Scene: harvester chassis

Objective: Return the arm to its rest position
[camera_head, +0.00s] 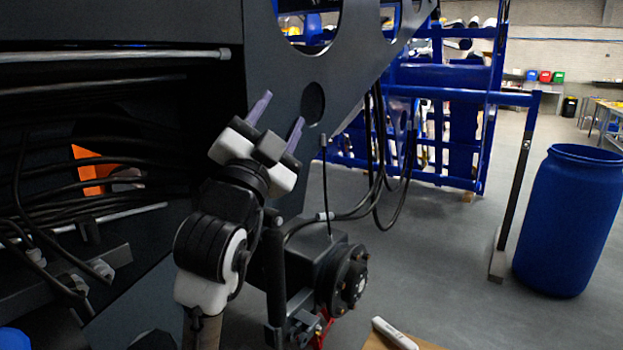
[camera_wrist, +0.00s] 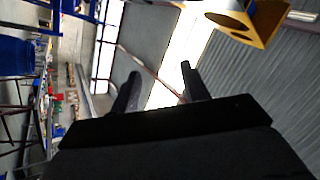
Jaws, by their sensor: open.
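My gripper (camera_head: 277,121) is open in the head view, its two purple-grey fingers spread and pointing up and to the right. Nothing is between the fingers. It is raised in front of the dark chassis plate (camera_head: 281,70), close to a round hole in it; I cannot tell the exact gap. In the wrist view the two dark fingers of my gripper (camera_wrist: 158,85) stand apart, with the hall's windows and ceiling behind them.
Black hoses (camera_head: 100,165) run along the chassis at the left. A hub unit (camera_head: 345,275) sits below right of my gripper, with a hanging cable (camera_head: 379,150) nearby. A blue barrel (camera_head: 568,220) and a blue frame (camera_head: 445,75) stand right and behind. Grey floor (camera_head: 440,260) is open between.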

